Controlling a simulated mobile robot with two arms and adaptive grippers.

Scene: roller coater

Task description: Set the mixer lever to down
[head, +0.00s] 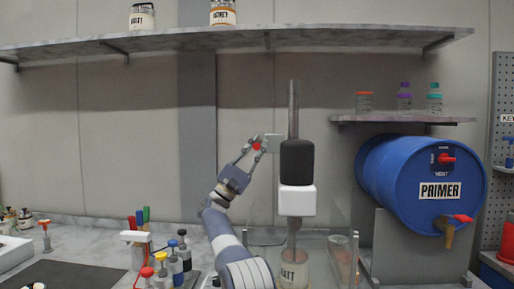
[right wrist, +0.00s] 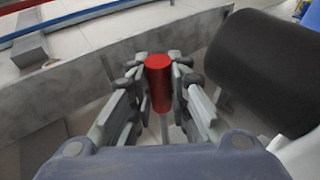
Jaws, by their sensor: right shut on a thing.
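The mixer stands right of centre in the head view, with a black motor (head: 297,162) over a white block (head: 297,200) and a shaft going down into a jar (head: 293,274). My right gripper (head: 256,144) is left of the black motor and shut on the red knob of the mixer lever (head: 257,147). In the right wrist view the red knob (right wrist: 158,78) sits between both fingers, with a thin pale rod below it. The black motor (right wrist: 262,70) is close on the right there. My left gripper is not in view.
A blue primer drum (head: 420,185) with red handles is at the right. A long shelf (head: 230,40) runs above, and a small shelf (head: 400,119) holds bottles. A clear guard panel (head: 340,255) stands around the jar.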

